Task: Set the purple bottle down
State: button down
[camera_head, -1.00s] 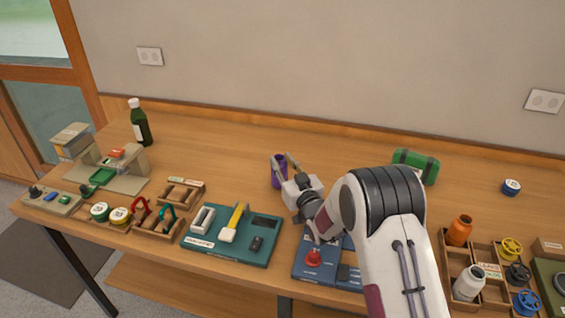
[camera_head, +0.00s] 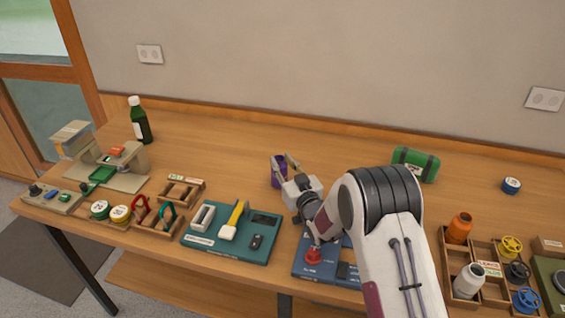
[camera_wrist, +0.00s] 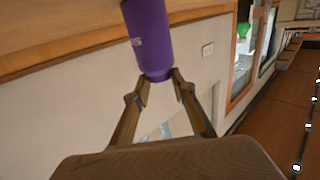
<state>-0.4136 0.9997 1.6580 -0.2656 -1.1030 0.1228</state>
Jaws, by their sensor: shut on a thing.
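The purple bottle (camera_head: 277,174) is near the middle of the table in the head view, partly hidden by my gripper. It also shows in the wrist view (camera_wrist: 150,38), at the top, with one end between the fingertips. My gripper (camera_head: 284,165) is shut on the bottle; in the wrist view its two fingers (camera_wrist: 160,79) sit on either side of it. I cannot tell whether the bottle touches the table.
A teal board with tools (camera_head: 218,250) and a blue board (camera_head: 313,271) lie nearer the front edge. A green roll (camera_head: 424,166) lies to the right, a green bottle (camera_head: 141,125) stands back left. The tabletop behind my gripper is clear.

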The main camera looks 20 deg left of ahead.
jog(key=shift+f, duration=0.1)
jog(key=c, duration=1.6)
grip_release()
jog(key=shift+f, duration=0.1)
jog(key=shift+s+d, duration=0.15)
jog(key=shift+d, duration=0.05)
